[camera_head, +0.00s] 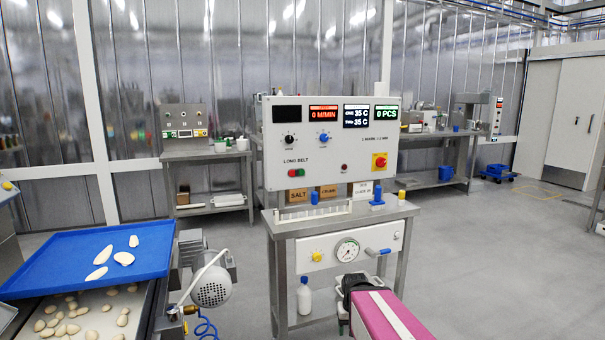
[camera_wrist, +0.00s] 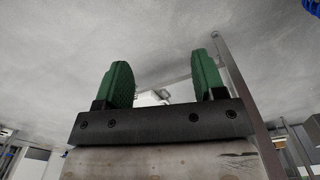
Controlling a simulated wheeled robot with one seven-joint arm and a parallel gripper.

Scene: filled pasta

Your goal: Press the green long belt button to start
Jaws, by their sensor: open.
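The white control panel (camera_head: 330,150) stands in the middle of the head view. The green long belt button (camera_head: 300,173) is on its lower left, beside a red button (camera_head: 292,173), under the words LONG BELT. The belt display (camera_head: 323,113) reads 0 M/MIN. My gripper (camera_wrist: 163,75) shows in the wrist view with two green fingers wide apart and nothing held between them. In the head view my magenta arm is low at the bottom right of centre, below the panel and apart from the button. The fingertips are not clear there.
A steel table (camera_head: 340,222) below the panel bears a white rack, blue and yellow items, with a gauge (camera_head: 347,250) on its front. A blue tray (camera_head: 75,262) with pasta and a motor (camera_head: 212,287) are at the left. The floor at right is open.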

